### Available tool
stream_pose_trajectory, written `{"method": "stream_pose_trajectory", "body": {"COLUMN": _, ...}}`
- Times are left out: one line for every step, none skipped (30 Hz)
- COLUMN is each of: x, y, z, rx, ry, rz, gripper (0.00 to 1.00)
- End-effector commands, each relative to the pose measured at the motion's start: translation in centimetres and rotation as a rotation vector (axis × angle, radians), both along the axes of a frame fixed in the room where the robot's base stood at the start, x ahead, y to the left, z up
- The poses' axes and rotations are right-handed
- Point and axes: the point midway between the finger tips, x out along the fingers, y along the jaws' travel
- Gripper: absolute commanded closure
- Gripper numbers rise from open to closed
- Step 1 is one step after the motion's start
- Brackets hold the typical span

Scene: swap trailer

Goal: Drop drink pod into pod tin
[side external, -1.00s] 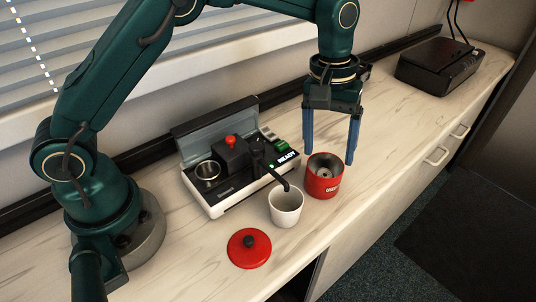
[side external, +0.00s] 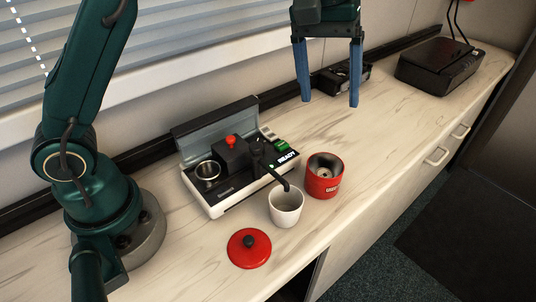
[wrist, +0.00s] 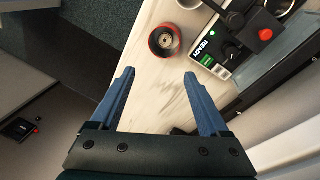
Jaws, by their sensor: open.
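The red pod tin (side external: 323,177) stands open on the counter right of the white cup; it also shows in the wrist view (wrist: 154,50). Inside it lies a small round pale drink pod (side external: 324,172), which shows in the wrist view too (wrist: 165,41). The tin's red lid (side external: 249,248) with a black knob lies on the counter near the front. My gripper (side external: 329,102) is open and empty, raised above the counter behind the tin. Its blue fingers are spread wide in the wrist view (wrist: 158,75) and touch nothing.
A drink machine (side external: 236,165) with a READY display stands left of the tin, its spout over the white cup (side external: 286,206). A black box (side external: 439,64) sits at the far right, and a dark device (side external: 343,77) by the wall. Counter between is clear.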

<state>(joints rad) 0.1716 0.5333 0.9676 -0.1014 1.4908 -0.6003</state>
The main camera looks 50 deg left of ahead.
Motion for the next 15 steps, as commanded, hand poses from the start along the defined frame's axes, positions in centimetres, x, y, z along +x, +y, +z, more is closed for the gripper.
{"method": "stream_pose_trajectory", "body": {"x": -0.9, "y": 0.7, "z": 1.6, "rx": -0.002, "ry": -0.033, "rz": 0.01, "gripper": 0.21}}
{"method": "stream_pose_trajectory", "body": {"x": -1.4, "y": 1.1, "z": 2.3, "rx": -0.001, "ry": -0.049, "rz": 0.012, "gripper": 0.21}}
{"method": "stream_pose_trajectory", "body": {"x": -2.1, "y": 1.6, "z": 3.1, "rx": 0.0, "ry": -0.07, "rz": 0.013, "gripper": 0.21}}
{"method": "stream_pose_trajectory", "body": {"x": -2.7, "y": 1.9, "z": 3.6, "rx": 0.003, "ry": -0.084, "rz": 0.013, "gripper": 0.21}}
{"method": "stream_pose_trajectory", "body": {"x": -3.3, "y": 2.3, "z": 4.1, "rx": 0.005, "ry": -0.1, "rz": 0.01, "gripper": 0.21}}
{"method": "stream_pose_trajectory", "body": {"x": -4.1, "y": 2.7, "z": 4.6, "rx": 0.01, "ry": -0.12, "rz": 0.006, "gripper": 0.21}}
{"method": "stream_pose_trajectory", "body": {"x": -4.7, "y": 3.1, "z": 4.9, "rx": 0.014, "ry": -0.136, "rz": 0.003, "gripper": 0.21}}
{"method": "stream_pose_trajectory", "body": {"x": -5.3, "y": 3.4, "z": 5.2, "rx": 0.019, "ry": -0.151, "rz": -0.003, "gripper": 0.21}}
{"method": "stream_pose_trajectory", "body": {"x": -6.2, "y": 3.8, "z": 5.5, "rx": 0.025, "ry": -0.172, "rz": -0.009, "gripper": 0.21}}
{"method": "stream_pose_trajectory", "body": {"x": -6.9, "y": 4.1, "z": 5.6, "rx": 0.03, "ry": -0.186, "rz": -0.017, "gripper": 0.21}}
{"method": "stream_pose_trajectory", "body": {"x": -7.5, "y": 4.4, "z": 5.7, "rx": 0.036, "ry": -0.202, "rz": -0.023, "gripper": 0.21}}
{"method": "stream_pose_trajectory", "body": {"x": -8.5, "y": 4.8, "z": 5.8, "rx": 0.044, "ry": -0.221, "rz": -0.033, "gripper": 0.21}}
{"method": "stream_pose_trajectory", "body": {"x": -9.2, "y": 5.1, "z": 5.7, "rx": 0.051, "ry": -0.235, "rz": -0.041, "gripper": 0.21}}
{"method": "stream_pose_trajectory", "body": {"x": -9.9, "y": 5.3, "z": 5.6, "rx": 0.059, "ry": -0.249, "rz": -0.05, "gripper": 0.21}}
{"method": "stream_pose_trajectory", "body": {"x": -10.8, "y": 5.7, "z": 5.4, "rx": 0.07, "ry": -0.267, "rz": -0.064, "gripper": 0.21}}
